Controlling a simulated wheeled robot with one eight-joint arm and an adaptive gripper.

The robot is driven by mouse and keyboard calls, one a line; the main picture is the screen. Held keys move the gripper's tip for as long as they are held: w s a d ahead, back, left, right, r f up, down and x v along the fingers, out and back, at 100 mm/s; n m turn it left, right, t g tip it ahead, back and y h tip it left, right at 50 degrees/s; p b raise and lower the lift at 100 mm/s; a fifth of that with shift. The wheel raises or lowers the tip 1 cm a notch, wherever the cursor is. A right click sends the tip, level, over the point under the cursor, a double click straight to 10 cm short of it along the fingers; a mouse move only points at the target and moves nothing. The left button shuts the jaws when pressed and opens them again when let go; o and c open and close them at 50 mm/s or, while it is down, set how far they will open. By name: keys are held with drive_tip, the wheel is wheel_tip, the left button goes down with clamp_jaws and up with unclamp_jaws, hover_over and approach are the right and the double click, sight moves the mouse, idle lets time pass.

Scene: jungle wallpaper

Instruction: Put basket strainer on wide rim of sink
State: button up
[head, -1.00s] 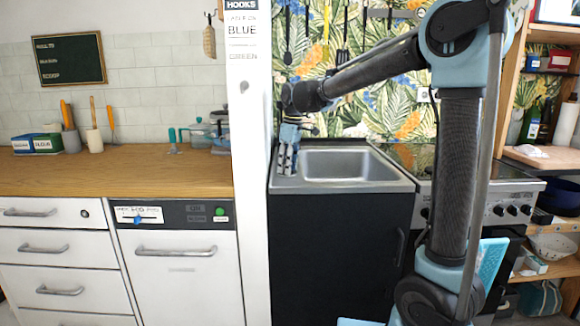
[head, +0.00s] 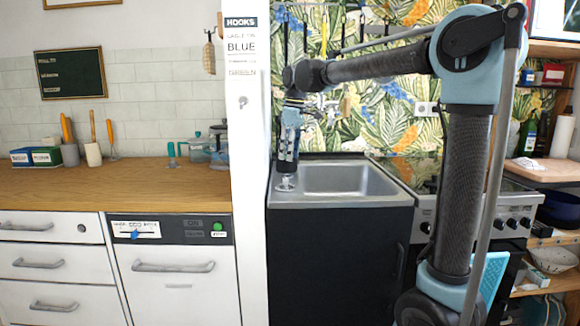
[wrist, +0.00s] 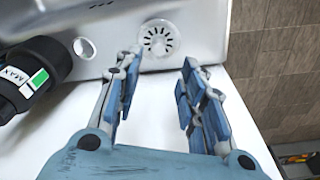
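The basket strainer (head: 287,183) is a small round metal piece with slots, lying on the wide left rim of the steel sink (head: 342,194). In the wrist view the strainer (wrist: 158,38) lies flat on the sink's metal (wrist: 115,24), close to its edge and beyond my fingertips. My gripper (head: 287,166) is just above the strainer in the head view, pointing down. In the wrist view my gripper (wrist: 158,68) is open, with a clear gap between its fingers and nothing held.
A white post (head: 249,220) stands close to the sink's left side. A stove (head: 490,205) is to the right. In the wrist view a round opening (wrist: 84,47) is in the metal, and a dark cylinder (wrist: 33,75) marked MAX is at the left.

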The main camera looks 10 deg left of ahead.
drive_tip(key=s+d+f+m, duration=0.3)
drive_tip(key=d, duration=0.6)
drive_tip(key=s+d+f+m+t, duration=0.1)
drive_tip(key=s+d+f+m, duration=0.15)
drive_tip(key=d, duration=0.55)
drive_tip(key=s+d+f+m, duration=0.2)
drive_tip(key=s+d+f, duration=0.1)
drive_tip(key=d, duration=0.6)
drive_tip(key=s+d+f+m, duration=0.4)
drive_tip(key=s+d+f, duration=0.3)
drive_tip(key=s+f, duration=0.1)
drive_tip(key=s+d+f+m+t+h, duration=0.1)
drive_tip(key=s+d+f+m, duration=0.3)
drive_tip(key=s+d+f, duration=0.3)
wheel_tip(320, 180, down, 4)
drive_tip(key=shift+s+d+f, duration=0.15)
drive_tip(key=shift+s+f, duration=0.05)
drive_tip(key=shift+s, duration=0.35)
drive_tip(key=shift+m, duration=0.25)
drive_tip(key=shift+w+f, duration=0.2)
drive_tip(key=shift+w, duration=0.2)
